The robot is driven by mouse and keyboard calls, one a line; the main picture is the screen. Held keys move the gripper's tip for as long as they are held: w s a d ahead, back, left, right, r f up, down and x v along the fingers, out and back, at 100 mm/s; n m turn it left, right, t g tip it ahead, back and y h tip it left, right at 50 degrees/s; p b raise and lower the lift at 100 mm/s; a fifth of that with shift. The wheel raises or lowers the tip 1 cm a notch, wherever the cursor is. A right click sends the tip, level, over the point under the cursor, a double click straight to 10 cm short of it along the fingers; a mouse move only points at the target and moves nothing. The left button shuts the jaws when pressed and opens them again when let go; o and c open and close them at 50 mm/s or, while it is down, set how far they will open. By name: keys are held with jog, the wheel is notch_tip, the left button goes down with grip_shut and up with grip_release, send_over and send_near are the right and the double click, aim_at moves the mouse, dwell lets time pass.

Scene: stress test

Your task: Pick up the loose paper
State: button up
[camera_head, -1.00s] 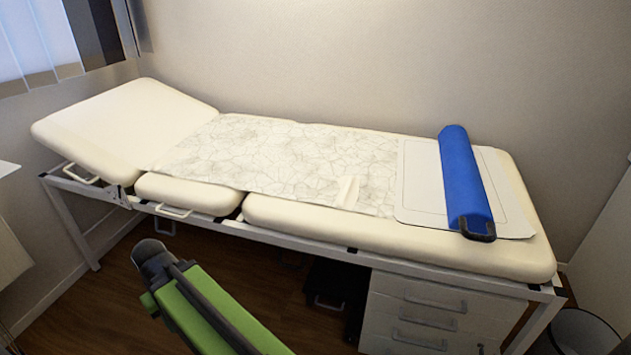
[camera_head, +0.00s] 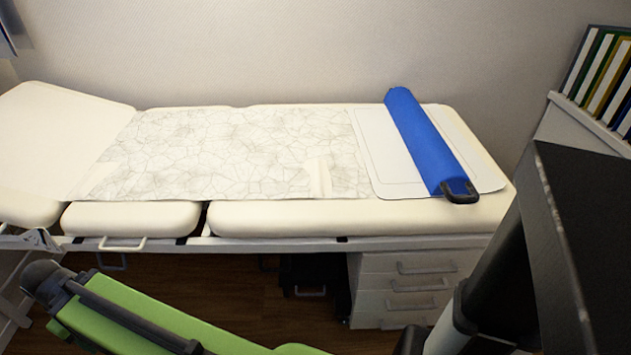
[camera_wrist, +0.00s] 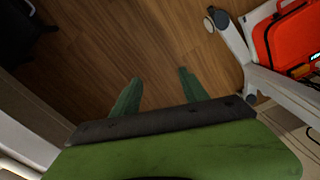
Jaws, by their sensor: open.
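A wide sheet of creased, crackle-lined paper (camera_head: 230,150) lies flat over the middle of the cream examination couch (camera_head: 290,220). My gripper (camera_wrist: 158,82) shows in the wrist view as two green fingers, apart and empty, over the wood floor. In the head view my green arm lies in front of the couch at the lower left, well apart from the paper; the gripper tips are not clear there.
A blue bolster (camera_head: 430,140) with a black handle lies on a white pad (camera_head: 375,160) at the couch's right end. White drawers (camera_head: 405,285) stand below. Binders (camera_head: 600,80) are at the right. An orange-red case (camera_wrist: 285,40) shows in the wrist view beside a white frame.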

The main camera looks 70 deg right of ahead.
jog(key=o, duration=1)
jog(key=r+p, duration=0.6)
jog(key=r, duration=0.1)
jog(key=w+r+p, duration=0.1)
jog(key=r+p, duration=1.2)
jog(key=r, duration=0.1)
jog(key=shift+w+d, duration=0.15)
jog(key=shift+d, duration=0.2)
jog(key=shift+c, duration=0.2)
jog(key=d+r+p, duration=0.8)
jog(key=r+p, duration=0.2)
jog(key=p, duration=0.1)
jog(key=s+d+n+h, duration=0.1)
jog(key=s+d, duration=0.2)
jog(key=d, duration=1.2)
jog(key=n+g+b, duration=0.3)
jog(key=b, duration=0.9)
send_over(317, 181)
jog(key=w, duration=0.2)
jog(key=f, duration=1)
jog(key=shift+a+f, duration=0.3)
jog(key=shift+a, duration=0.05)
jog(key=b+x, duration=0.5)
jog(key=shift+s+d+f, duration=0.15)
jog(key=shift+f, duration=0.2)
jog(key=shift+r, duration=0.15)
jog(key=c, duration=1.3)
